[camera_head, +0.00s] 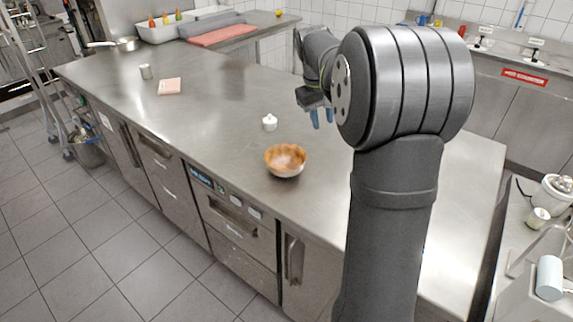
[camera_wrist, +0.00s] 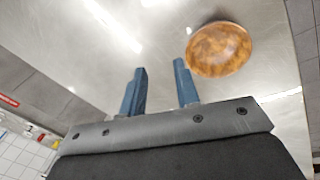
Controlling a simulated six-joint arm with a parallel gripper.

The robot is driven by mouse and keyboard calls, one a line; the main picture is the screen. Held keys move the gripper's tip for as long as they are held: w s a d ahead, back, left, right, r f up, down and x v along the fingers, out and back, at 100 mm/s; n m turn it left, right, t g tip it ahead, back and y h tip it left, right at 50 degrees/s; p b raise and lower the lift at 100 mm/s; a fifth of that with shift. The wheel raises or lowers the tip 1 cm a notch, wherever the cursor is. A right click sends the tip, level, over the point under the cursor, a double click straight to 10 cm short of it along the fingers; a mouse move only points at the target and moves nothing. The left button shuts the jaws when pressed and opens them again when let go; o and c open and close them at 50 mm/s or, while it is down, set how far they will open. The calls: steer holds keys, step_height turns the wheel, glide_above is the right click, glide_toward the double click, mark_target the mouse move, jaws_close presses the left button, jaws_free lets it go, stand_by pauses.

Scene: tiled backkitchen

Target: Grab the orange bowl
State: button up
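The orange bowl (camera_head: 285,160) stands upright on the steel counter near its front edge in the head view, with a mottled orange-brown inside. In the wrist view the bowl (camera_wrist: 219,49) is at the upper right, beyond and to the right of the fingers. My gripper (camera_head: 322,118) is above the counter, behind and to the right of the bowl. In the wrist view my gripper (camera_wrist: 158,82) has its two blue fingers apart with nothing between them. It does not touch the bowl. My arm hides part of the counter in the head view.
A small white lidded pot (camera_head: 269,122) stands just behind the bowl. The counter around the bowl is mostly clear.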

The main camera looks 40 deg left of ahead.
steer(key=s+a+n, duration=0.4)
steer(key=s+a, duration=0.9)
steer(key=s, duration=0.1)
glide_toward(269, 165)
steer(key=s+x, duration=0.1)
steer(key=x, duration=0.4)
steer(key=shift+t, duration=0.3)
steer(key=shift+w+x, duration=0.2)
steer(key=shift+x, duration=1.25)
steer(key=shift+w+x, duration=0.15)
steer(key=shift+x, duration=1.3)
steer(key=shift+a+r, duration=0.1)
steer(key=shift+r, duration=0.05)
jaws_close()
